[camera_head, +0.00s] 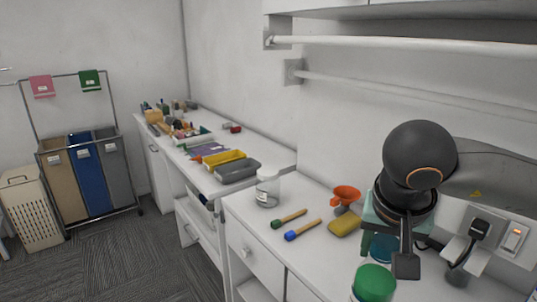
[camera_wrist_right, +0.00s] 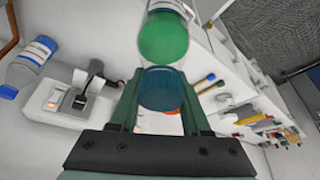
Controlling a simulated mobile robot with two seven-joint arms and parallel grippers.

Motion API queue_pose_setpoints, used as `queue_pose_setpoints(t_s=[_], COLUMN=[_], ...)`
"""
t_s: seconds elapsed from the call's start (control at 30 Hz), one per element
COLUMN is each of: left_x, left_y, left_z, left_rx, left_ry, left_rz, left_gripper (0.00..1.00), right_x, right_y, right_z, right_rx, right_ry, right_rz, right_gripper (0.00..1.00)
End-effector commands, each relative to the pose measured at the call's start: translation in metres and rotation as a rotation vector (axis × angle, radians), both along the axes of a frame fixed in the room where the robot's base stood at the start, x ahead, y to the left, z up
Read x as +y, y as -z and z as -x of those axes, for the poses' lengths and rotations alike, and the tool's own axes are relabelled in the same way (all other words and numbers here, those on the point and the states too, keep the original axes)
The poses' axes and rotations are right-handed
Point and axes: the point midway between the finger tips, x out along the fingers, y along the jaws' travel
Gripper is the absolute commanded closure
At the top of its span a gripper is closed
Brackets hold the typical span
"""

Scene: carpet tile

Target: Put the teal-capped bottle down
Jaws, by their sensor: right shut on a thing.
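The teal-capped bottle (camera_head: 382,247) shows at the right of the head view, mostly hidden behind my right gripper (camera_head: 388,250). In the right wrist view its teal cap (camera_wrist_right: 161,88) sits between the two fingers of my right gripper (camera_wrist_right: 163,100), which is shut on it. Its body is hidden, and I cannot tell whether its base touches the counter. A green-capped jar (camera_head: 374,283) stands close by, nearer the front in the head view; it also shows beyond the teal cap in the right wrist view (camera_wrist_right: 164,38). My left gripper is not in view.
The white counter (camera_head: 305,255) holds a yellow sponge (camera_head: 344,227), an orange funnel (camera_head: 346,196), two brushes (camera_head: 303,230) and a clear jar (camera_head: 267,188). A wall socket and switch (camera_head: 514,239) are close on the right. A blue-capped bottle (camera_wrist_right: 30,65) lies left in the wrist view.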

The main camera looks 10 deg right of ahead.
Motion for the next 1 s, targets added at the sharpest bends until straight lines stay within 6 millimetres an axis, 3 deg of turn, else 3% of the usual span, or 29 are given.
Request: queue_pose_setpoints(t_s=[0.3, 1.0], left_x=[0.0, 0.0], left_y=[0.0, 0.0], left_z=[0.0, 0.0], left_rx=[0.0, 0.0], left_ry=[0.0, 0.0], left_rz=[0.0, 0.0], left_gripper=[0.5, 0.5], right_x=[0.036, 0.04], right_y=[0.039, 0.044], right_z=[0.001, 0.001], right_rx=[0.001, 0.004], right_ry=[-0.227, -0.248], right_rz=[-0.001, -0.008], right_gripper=[1.0, 1.0])
